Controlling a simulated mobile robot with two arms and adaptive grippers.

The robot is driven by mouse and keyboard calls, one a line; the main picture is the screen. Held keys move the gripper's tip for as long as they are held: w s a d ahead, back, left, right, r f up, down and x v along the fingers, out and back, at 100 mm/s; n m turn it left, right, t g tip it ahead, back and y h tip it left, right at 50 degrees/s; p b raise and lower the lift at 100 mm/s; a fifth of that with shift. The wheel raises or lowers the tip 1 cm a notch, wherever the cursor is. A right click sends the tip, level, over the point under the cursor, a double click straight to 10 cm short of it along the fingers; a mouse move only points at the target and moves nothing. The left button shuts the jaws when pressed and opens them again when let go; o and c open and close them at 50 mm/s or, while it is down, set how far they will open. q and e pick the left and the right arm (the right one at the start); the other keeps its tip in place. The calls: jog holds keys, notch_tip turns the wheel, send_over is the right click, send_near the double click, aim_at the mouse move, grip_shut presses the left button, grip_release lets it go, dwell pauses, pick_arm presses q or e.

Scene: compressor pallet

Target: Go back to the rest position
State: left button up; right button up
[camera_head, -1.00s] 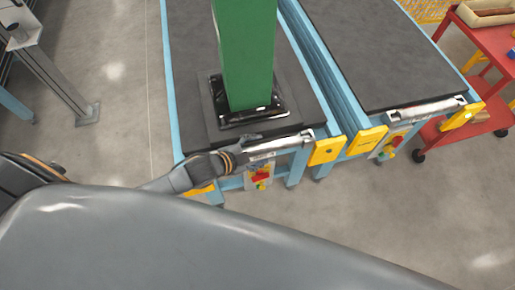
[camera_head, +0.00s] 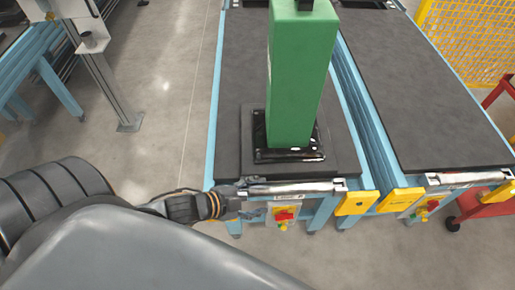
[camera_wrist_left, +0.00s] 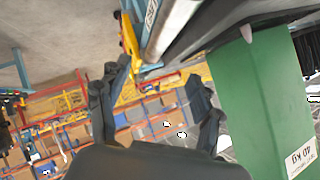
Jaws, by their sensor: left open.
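My left gripper (camera_head: 252,203) is at the front end of the left conveyor, beside the metal bar at its edge. In the left wrist view its two dark fingers (camera_wrist_left: 155,100) stand apart, with nothing between them. A tall green compressor (camera_head: 297,85) stands upright on a black base on the left conveyor (camera_head: 240,60), behind and right of the gripper. It also shows in the left wrist view (camera_wrist_left: 250,115), on the right with a white weight label. My right gripper is not in view.
A second conveyor (camera_head: 420,90) runs alongside on the right. Red and green control buttons (camera_head: 284,215) sit below the left conveyor's front edge. Yellow plates (camera_head: 356,203) mark the corners. A grey post (camera_head: 105,80) stands at the left. The floor (camera_head: 175,110) between is clear.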

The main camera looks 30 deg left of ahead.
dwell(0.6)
pick_arm(q)
jog(key=s+a+r+n+g+y, duration=0.1)
jog(key=s+a+n+g+y, duration=0.1)
jog(key=s+n+g+y, duration=0.6)
notch_tip(320, 180, down, 24)
jog(key=s+n+h, duration=0.1)
jog(key=n+h, duration=0.2)
jog(key=n, duration=0.1)
jog(key=s+a+f, duration=0.2)
jog(key=s+f, duration=1.5)
jog(key=f, duration=0.1)
jog(key=shift+s+a+f+m+g+y, duration=0.25)
jog(key=shift+s+a+m+g+y, duration=0.05)
jog(key=shift+s+a+g, duration=0.1)
